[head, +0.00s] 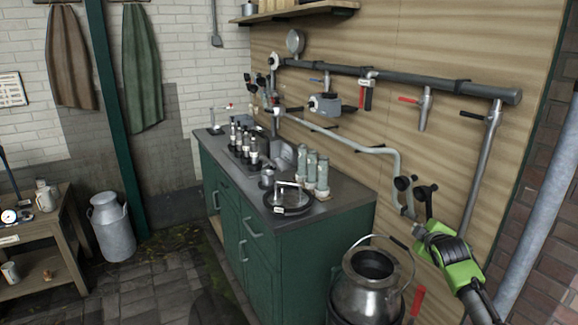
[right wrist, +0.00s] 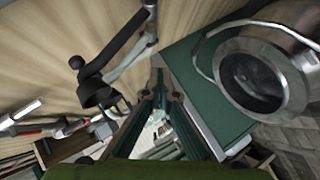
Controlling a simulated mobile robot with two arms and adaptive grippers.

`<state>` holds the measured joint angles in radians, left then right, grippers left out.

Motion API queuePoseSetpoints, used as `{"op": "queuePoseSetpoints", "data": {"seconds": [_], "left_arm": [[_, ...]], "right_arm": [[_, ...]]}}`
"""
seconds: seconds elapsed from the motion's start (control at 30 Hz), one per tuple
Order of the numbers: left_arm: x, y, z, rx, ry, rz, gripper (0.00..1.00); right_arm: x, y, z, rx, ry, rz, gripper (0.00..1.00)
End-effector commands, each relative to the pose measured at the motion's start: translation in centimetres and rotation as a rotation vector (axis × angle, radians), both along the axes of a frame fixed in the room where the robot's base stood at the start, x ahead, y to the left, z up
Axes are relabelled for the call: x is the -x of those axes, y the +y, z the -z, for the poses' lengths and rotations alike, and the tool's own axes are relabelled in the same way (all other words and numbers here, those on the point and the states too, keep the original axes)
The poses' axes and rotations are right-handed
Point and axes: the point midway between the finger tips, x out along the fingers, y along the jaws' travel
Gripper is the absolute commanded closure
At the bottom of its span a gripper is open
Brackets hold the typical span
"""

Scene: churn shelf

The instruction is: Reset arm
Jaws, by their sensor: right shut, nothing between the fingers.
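My right gripper (head: 409,213) comes in from the lower right in the head view. It has a green and black body and points left toward the bench. Its fingers (right wrist: 165,95) are drawn together in the right wrist view, with nothing held between them. It is above and to the right of the metal churn (head: 375,278), near the black-handled tap end of the wall pipe (head: 402,184). I cannot tell whether it touches that fitting. My left gripper is not in view.
A green cabinet (head: 310,262) stands left of the churn. Its top holds a round lid (head: 289,200), several grey-green cylinders (head: 310,172) and dark bottles (head: 245,145). Pipes (head: 400,77) with valves run along the wood wall. Another churn (head: 112,228) stands left; floor between is clear.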

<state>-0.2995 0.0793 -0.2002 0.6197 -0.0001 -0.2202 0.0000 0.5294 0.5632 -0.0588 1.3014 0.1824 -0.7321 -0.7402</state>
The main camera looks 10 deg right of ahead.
Motion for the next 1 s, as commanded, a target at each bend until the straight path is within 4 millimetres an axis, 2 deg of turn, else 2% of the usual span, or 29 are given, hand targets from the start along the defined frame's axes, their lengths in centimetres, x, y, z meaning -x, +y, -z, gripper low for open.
{"op": "queuePoseSetpoints", "data": {"seconds": [0.07, 0.17, 0.27, 0.37, 0.47, 0.5, 0.6, 0.7, 0.8, 1.0], "left_arm": [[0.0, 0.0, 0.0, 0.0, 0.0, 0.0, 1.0], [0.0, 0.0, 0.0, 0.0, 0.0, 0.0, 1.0], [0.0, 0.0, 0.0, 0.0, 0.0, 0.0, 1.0], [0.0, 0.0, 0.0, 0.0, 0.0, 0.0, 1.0], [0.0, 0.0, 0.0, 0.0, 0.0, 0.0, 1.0], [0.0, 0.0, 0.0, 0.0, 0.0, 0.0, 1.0], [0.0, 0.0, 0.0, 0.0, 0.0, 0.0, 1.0], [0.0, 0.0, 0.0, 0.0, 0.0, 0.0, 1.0], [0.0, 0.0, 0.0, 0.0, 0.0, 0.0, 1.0], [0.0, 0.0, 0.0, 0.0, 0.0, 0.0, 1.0]], "right_arm": [[0.7, 1.5, 1.6, -0.02, 0.021, -0.01, 1.0], [2.7, 4.9, 5.0, -0.07, 0.073, -0.021, 1.0], [6.3, 9.6, 9.4, -0.146, 0.146, -0.028, 1.0], [11.1, 14.3, 13.4, -0.235, 0.225, -0.019, 1.0], [16.6, 18.7, 16.5, -0.329, 0.305, 0.007, 1.0], [19.0, 20.3, 17.5, -0.367, 0.337, 0.022, 1.0], [25.1, 23.8, 19.2, -0.462, 0.411, 0.073, 1.0], [30.1, 26.1, 19.8, -0.537, 0.47, 0.129, 1.0], [34.0, 27.7, 19.9, -0.594, 0.514, 0.177, 1.0], [40.0, 29.8, 19.3, -0.683, 0.579, 0.267, 1.0]]}}
